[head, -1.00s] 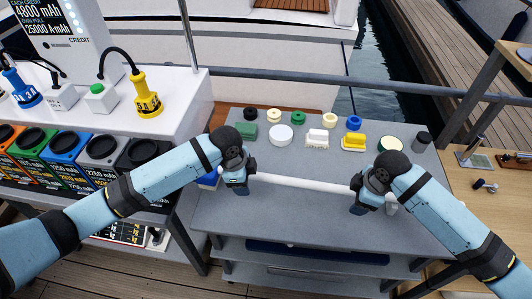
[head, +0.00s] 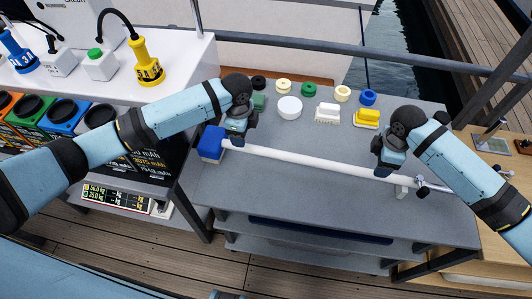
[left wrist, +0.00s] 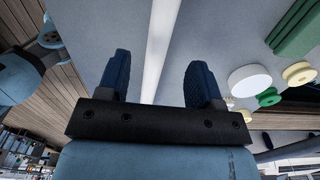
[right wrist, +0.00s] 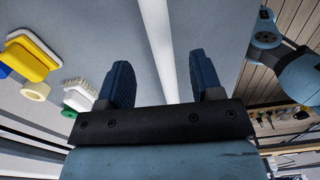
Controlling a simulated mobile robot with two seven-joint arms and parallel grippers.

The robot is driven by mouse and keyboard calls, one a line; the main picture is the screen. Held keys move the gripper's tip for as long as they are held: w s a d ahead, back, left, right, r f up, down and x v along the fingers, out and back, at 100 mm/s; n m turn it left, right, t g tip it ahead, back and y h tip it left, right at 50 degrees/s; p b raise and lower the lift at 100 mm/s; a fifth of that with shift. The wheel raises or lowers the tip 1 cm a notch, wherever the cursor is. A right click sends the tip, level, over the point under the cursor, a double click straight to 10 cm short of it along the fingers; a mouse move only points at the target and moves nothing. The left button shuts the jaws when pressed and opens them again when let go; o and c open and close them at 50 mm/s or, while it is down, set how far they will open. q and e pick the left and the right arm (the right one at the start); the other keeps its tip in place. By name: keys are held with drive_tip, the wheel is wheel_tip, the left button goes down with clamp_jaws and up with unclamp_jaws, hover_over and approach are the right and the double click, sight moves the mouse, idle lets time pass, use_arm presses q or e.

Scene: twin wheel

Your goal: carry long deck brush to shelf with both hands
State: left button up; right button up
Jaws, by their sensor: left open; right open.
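The long deck brush has a white pole (head: 310,163) and a blue head (head: 211,143) at its left end. It lies across the grey table top, near the front edge. My left gripper (head: 234,140) is open above the pole close to the blue head. In the left wrist view the pole (left wrist: 160,50) runs between the open fingers (left wrist: 160,85). My right gripper (head: 382,170) is open above the pole's right part. In the right wrist view the pole (right wrist: 158,45) passes between the open fingers (right wrist: 160,85). The fingers do not visibly touch the pole.
The grey table (head: 300,190) has lower shelves (head: 310,245). At its back stand a white disc (head: 289,107), a white brush (head: 327,113), a yellow brush (head: 367,118) and several coloured rolls. A white charging counter (head: 180,60) is at left, a wooden bench (head: 495,160) at right.

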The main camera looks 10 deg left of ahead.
sight(244, 150)
use_arm(q)
wheel_tip(244, 150, down, 9)
drive_tip(key=shift+f, duration=0.2)
use_arm(e)
wheel_tip(244, 150, down, 10)
drive_tip(key=shift+r, duration=0.25)
use_arm(q)
clamp_jaws()
use_arm(e)
clamp_jaws()
drive_tip(key=shift+r, duration=0.1)
